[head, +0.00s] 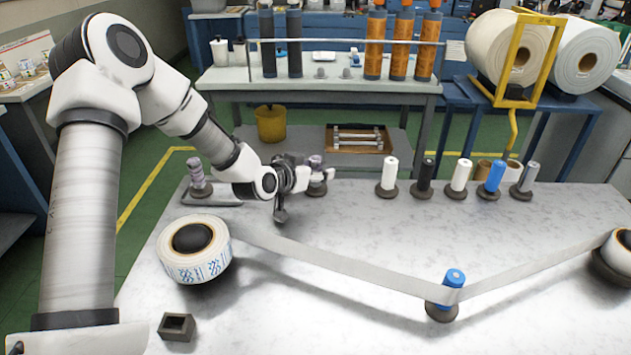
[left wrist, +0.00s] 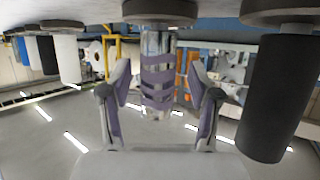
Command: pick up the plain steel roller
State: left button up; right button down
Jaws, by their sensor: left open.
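A plain grey, steel-looking roller (head: 529,177) stands upright on a dark round base at the right end of the back row. My left gripper (head: 314,175) is far to the left of it, at another roller in that row. In the left wrist view, which is upside down, the open fingers (left wrist: 158,88) stand on either side of a shiny roller with purple bands (left wrist: 158,72). I cannot tell whether they touch it. The banded roller is partly hidden by the gripper in the head view. My right gripper is not in view.
White (head: 390,173), black (head: 426,175) and blue (head: 495,175) rollers stand between. A dark roller (left wrist: 275,100) is close beside the gripper. A label reel (head: 195,262) feeds a web around a blue-topped roller (head: 453,280).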

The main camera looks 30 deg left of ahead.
pick_arm(q)
jog(key=shift+d+r, duration=0.1)
grip_shut()
jog(key=shift+w+r, duration=0.1)
jog(key=shift+r, duration=0.05)
